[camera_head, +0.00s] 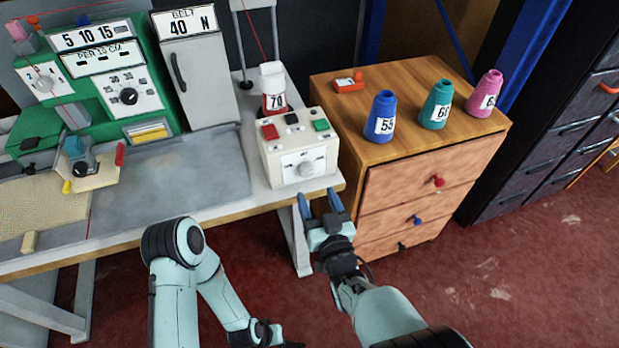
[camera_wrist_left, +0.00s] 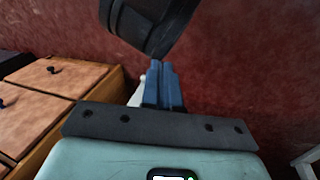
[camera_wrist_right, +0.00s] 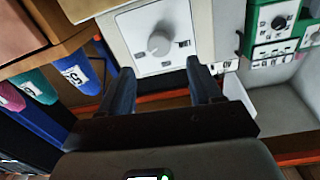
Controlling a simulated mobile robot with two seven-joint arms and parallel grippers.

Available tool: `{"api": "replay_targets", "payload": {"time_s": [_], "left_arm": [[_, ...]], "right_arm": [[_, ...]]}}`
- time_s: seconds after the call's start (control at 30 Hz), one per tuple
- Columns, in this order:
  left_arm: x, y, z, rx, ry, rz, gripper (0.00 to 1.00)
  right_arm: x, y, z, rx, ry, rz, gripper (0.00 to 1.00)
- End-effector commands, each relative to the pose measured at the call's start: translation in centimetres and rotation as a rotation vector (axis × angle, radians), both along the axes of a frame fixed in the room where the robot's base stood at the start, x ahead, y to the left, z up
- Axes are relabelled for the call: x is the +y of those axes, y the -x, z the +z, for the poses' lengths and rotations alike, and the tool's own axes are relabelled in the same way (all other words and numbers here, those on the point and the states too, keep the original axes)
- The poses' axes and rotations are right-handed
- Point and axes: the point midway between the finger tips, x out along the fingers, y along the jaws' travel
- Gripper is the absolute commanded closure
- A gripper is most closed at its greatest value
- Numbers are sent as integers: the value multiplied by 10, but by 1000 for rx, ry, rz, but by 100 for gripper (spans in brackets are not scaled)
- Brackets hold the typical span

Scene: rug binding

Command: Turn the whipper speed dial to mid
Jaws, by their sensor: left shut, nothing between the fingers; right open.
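The white control box (camera_head: 272,165) stands at the right end of the grey bench. Its front panel carries a round pale dial (camera_head: 305,169), which also shows large in the right wrist view (camera_wrist_right: 160,44). Small dark marks surround the dial; its setting is too small to read. My right gripper (camera_head: 319,199) is open and empty, just below and in front of the panel. In the right wrist view its fingers (camera_wrist_right: 159,68) point at the panel, apart from the dial. My left gripper (camera_wrist_left: 164,84) is shut and empty, low over the red floor.
A red button (camera_head: 270,132) and a green button (camera_head: 321,125) sit on the box top. Right of it stands a wooden drawer cabinet (camera_head: 420,150) with several thread cones. A green machine (camera_head: 90,80) with another dial (camera_head: 129,96) is at back left.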

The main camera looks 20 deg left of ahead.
Motion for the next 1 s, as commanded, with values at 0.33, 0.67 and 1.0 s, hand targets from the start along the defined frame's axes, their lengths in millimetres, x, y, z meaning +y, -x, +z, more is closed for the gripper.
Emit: {"api": "replay_targets", "payload": {"time_s": [0.33, 0.67, 1.0], "left_arm": [[7, -14, -10, -35, -18, 15, 100], [8, -16, -12, -42, -21, 18, 100], [8, -16, -11, -41, -20, 17, 100]], "right_arm": [[32, -52, -2, 0, 1, 0, 36], [38, -62, -1, 3, 1, -1, 36], [37, -62, -1, 2, 0, -1, 92]]}}
